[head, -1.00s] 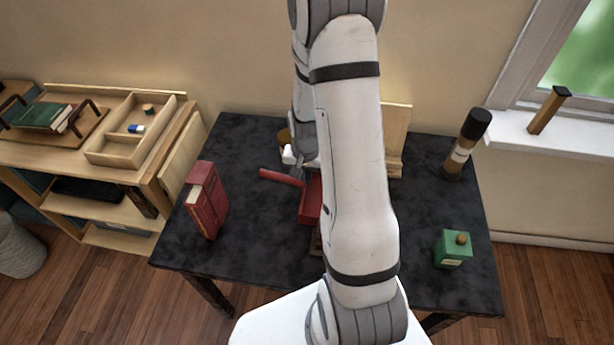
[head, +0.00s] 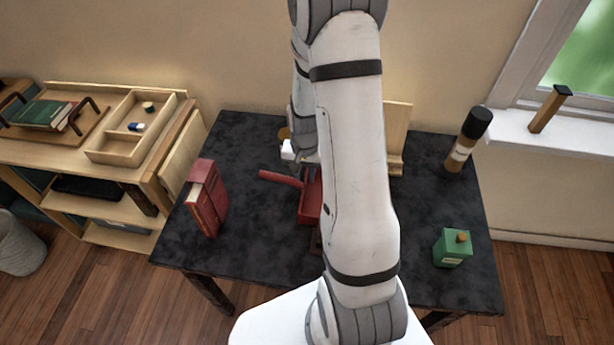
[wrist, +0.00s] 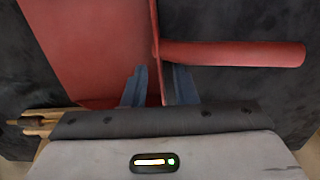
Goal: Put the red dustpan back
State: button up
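The red dustpan (head: 309,207) lies on the dark table, partly hidden behind my arm in the head view. Its handle points left there. In the wrist view its pan (wrist: 95,45) fills the upper left and the round handle extends right from its upright wall. My gripper (wrist: 156,88) is over the dustpan, with one blue-grey fingertip on each side of that thin wall. A gap shows between the left fingertip and the wall, so the fingers look open around it. In the head view my arm hides most of the gripper.
The dark table (head: 250,250) also bears a red book (head: 206,200) at left, a green box-shaped container (head: 452,248) at right and a dark-capped bottle (head: 467,140) at back right. A wooden stand (head: 396,135) is behind my arm. A wooden shelf unit (head: 150,190) stands left.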

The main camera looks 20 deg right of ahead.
jog(key=s+a+r+n, duration=0.1)
jog(key=s+a+r, duration=0.2)
jog(key=r, duration=0.7)
jog(key=s+a+r+n+t, duration=0.1)
jog(key=s+a+r+n, duration=0.1)
jog(key=r, duration=0.8)
jog(key=shift+s+a+r, duration=0.15)
jog(key=shift+s+a, duration=0.35)
jog(key=shift+s, duration=0.35)
jog(key=s+a+r+n, duration=0.1)
jog(key=s, duration=0.1)
jog(key=s+a+r+n+t, duration=0.1)
jog(key=s+r, duration=0.1)
jog(key=s, duration=0.1)
jog(key=s+a+r+n, duration=0.1)
jog(key=s, duration=0.2)
jog(key=shift+s+a+r+n+t, duration=0.1)
jog(key=shift+s+r+n+t, duration=0.1)
jog(key=shift+r+n+t, duration=0.15)
jog(key=shift+o, duration=0.4)
jog(key=shift+s, duration=0.2)
